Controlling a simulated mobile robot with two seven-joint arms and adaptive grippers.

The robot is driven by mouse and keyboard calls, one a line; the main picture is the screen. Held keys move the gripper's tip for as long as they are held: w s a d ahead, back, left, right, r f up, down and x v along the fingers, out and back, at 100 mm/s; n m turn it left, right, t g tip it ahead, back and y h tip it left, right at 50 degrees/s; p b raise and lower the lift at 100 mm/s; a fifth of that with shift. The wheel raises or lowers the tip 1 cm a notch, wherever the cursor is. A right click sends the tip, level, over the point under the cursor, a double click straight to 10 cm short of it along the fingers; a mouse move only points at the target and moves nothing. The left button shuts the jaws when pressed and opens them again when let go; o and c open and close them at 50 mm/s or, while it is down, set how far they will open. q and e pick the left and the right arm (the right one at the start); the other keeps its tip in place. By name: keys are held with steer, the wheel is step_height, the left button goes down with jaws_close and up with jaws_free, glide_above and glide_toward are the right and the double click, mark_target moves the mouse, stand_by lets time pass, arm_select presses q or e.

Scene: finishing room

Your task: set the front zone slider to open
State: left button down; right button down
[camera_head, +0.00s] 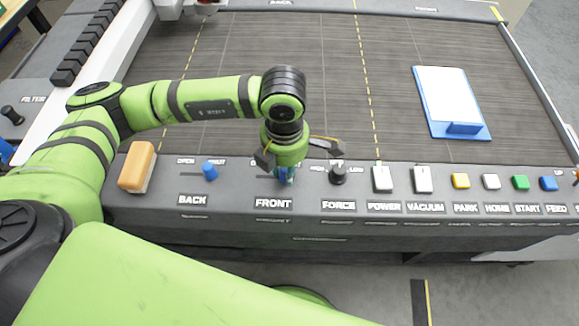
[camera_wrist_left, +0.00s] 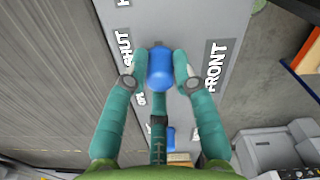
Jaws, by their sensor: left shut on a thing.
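The front zone slider is a blue knob (camera_wrist_left: 160,72) on the grey control panel, beside the FRONT label (camera_head: 273,203). In the left wrist view it sits between the two fingertips of my left gripper (camera_wrist_left: 161,80), which is shut on it. The knob stands near the SHUT marking (camera_wrist_left: 125,48); the OPEN marking is mostly hidden by a finger. In the head view my left gripper (camera_head: 286,177) points down over the panel and hides most of the slider. My right gripper is not in view.
The back slider's blue knob (camera_head: 210,171) and an orange-topped block (camera_head: 137,167) lie to the left. The black force knob (camera_head: 338,174) is close on the right, followed by the power switch (camera_head: 382,179) and several buttons. A blue clipboard (camera_head: 465,131) lies on the dark bed.

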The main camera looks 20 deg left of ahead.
mark_target(258, 177)
arm_select(q)
steer(key=a+b, duration=0.1)
steer(key=s+a, duration=0.1)
steer(key=a, duration=0.1)
steer(key=a+b, duration=0.1)
steer(key=shift+s+a+f+b, duration=0.15)
steer(key=shift+a+f+b, duration=0.15)
steer(key=shift+a+b, duration=0.05)
steer(key=shift+s+a+r, duration=0.15)
steer(key=shift+a, duration=0.3)
steer(key=shift+d+r, duration=0.1)
steer(key=c, duration=1)
jaws_free()
steer(key=shift+a, duration=0.2)
